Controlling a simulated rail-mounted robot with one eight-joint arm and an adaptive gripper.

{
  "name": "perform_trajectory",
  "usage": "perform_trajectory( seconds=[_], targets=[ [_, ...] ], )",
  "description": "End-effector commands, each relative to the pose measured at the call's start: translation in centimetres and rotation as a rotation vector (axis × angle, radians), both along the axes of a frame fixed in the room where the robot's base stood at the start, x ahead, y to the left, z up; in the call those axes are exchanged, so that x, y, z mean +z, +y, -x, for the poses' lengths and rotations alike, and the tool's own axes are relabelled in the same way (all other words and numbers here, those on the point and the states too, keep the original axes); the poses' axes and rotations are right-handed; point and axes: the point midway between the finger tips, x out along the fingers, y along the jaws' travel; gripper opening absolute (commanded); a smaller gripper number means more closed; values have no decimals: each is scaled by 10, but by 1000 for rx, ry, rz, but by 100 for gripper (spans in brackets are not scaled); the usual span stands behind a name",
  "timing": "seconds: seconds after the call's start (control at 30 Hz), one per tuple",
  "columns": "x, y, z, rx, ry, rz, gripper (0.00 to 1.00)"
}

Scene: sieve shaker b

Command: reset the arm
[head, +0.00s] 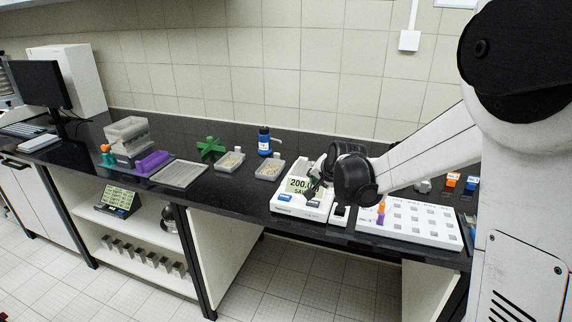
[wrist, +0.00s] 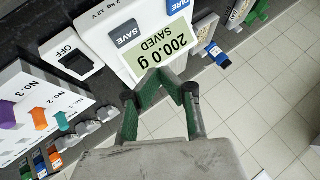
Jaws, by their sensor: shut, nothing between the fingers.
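My gripper (head: 317,190) is over the front of the white balance (head: 298,207), at the end of my arm reaching in from the right. In the wrist view my gripper (wrist: 163,76) has its green-padded fingers brought together at the tips, with nothing between them. The tips overlap the lower edge of the balance's display (wrist: 158,50), which reads 200.0 g SAVED. Whether they touch the balance I cannot tell. My dark wrist hides part of the balance in the head view.
A switch marked OFF (wrist: 67,57) is beside the balance. A white numbered tray (head: 412,226) with coloured pieces lies to the right. Sample containers (head: 229,162), a blue bottle (head: 264,142), a green part (head: 211,147) and a monitor (head: 38,84) stand to the left. Wall tiles are behind.

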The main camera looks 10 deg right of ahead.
Motion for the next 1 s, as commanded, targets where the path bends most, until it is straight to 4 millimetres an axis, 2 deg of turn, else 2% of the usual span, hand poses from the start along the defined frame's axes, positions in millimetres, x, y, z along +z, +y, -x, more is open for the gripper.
perform_trajectory(
  seconds=[0.3, 0.5, 0.77, 1.0],
  targets=[
    [50, 4, 82, 88, 25, 110, 0],
    [72, 6, 140, 150, 41, 185, 0],
    [85, 6, 218, 232, 63, 280, 0],
    [82, 5, 288, 309, 87, 367, 0]
  ],
)
